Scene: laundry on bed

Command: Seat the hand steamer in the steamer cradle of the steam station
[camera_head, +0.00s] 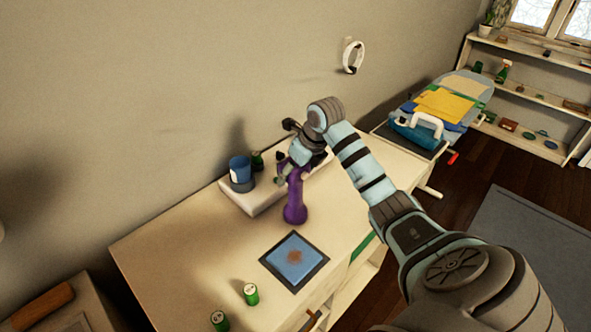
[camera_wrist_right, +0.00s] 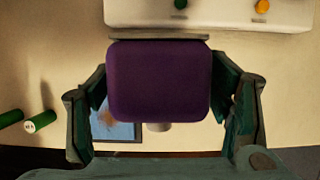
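The purple hand steamer (camera_head: 295,203) is roughly upright over the table, in front of the white steam station (camera_head: 262,203). My right gripper (camera_head: 292,172) is at its upper part. In the right wrist view the steamer (camera_wrist_right: 158,82) fills the space between the fingers of my right gripper (camera_wrist_right: 160,100), which are closed on its sides. The station's front edge (camera_wrist_right: 215,22) lies just beyond it. I cannot tell whether the steamer's lower end touches the table. The steamer cradle is not clearly visible; my gripper and arm hide part of the station. My left gripper is out of view.
A blue cup-like tank (camera_head: 240,168) stands on the station. A blue cloth with a brown stain on a dark-edged mat (camera_head: 294,258) lies in front. Two green cylinders (camera_head: 251,294) stand near the front edge. An ironing board with a blue iron (camera_head: 415,135) is at right.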

